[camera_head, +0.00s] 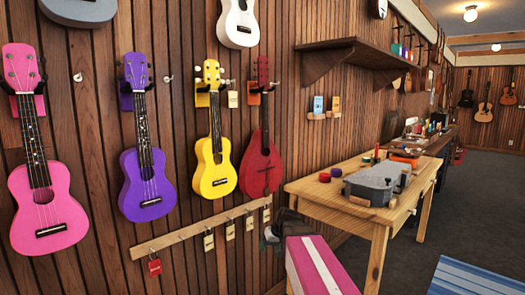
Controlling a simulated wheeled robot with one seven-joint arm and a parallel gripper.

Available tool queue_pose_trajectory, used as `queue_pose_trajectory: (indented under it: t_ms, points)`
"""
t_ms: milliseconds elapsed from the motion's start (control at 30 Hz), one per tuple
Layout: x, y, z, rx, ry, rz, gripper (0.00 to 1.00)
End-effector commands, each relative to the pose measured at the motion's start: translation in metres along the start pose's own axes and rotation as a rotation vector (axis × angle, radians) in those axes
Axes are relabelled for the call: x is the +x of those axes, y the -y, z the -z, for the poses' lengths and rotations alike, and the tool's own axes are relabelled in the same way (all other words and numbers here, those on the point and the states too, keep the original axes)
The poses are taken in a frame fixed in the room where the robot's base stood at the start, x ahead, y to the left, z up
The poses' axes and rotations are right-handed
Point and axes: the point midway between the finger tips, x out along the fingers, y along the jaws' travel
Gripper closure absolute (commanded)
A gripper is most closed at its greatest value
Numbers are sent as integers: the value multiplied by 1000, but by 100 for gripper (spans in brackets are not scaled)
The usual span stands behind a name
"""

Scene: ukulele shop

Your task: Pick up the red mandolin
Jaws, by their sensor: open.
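The red mandolin (261,168) hangs upright on the wood-panelled wall, rightmost in a row of hung instruments. It has a teardrop body and a dark red headstock, held near an orange wall hanger (254,99). Its lower body ends just above a wooden hook rail. My gripper is not in view.
Yellow (214,177), purple (146,188) and pink (48,215) ukuleles hang to its left. The hook rail (190,233) holds tags. A wooden table (335,187) bearing a grey case (376,184) stands right; a pink-and-white striped block (318,266) is in front. A shelf (335,55) juts out above.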

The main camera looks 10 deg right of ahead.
Motion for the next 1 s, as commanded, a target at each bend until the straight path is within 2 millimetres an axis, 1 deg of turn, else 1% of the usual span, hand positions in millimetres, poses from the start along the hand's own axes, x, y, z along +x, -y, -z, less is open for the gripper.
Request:
queue_pose_trajectory:
  t_ms: [33, 100, 167, 200, 267, 300, 367, 400, 467, 500, 567, 600, 667, 700, 767, 800, 867, 900, 967, 1000]
  points:
    - [-14, 0, 26, -20, -47, 27, 36]
    - [-33, 3, 54, -51, -108, 65, 36]
    - [-52, 5, 77, -79, -162, 94, 36]
    - [-65, 6, 92, -98, -199, 114, 36]
    - [-85, 9, 115, -127, -254, 141, 36]
    - [-100, 10, 129, -147, -291, 158, 36]
    - [-123, 12, 151, -176, -349, 182, 36]
    - [-139, 14, 165, -197, -389, 196, 36]
    - [-164, 17, 185, -230, -447, 216, 36]
    - [-180, 18, 198, -251, -486, 229, 36]
    - [-208, 21, 216, -284, -545, 245, 36]
    - [-226, 23, 228, -306, -586, 255, 36]
    - [-255, 26, 246, -340, -648, 270, 36]
    - [-274, 28, 256, -362, -688, 278, 36]
    - [-305, 31, 271, -395, -749, 288, 36]
    - [-326, 34, 281, -419, -791, 295, 36]
    - [-357, 38, 294, -453, -852, 302, 36]
    - [-377, 40, 302, -473, -891, 306, 36]
    - [-405, 43, 311, -503, -946, 311, 36]
    - [-422, 45, 316, -521, -978, 312, 36]
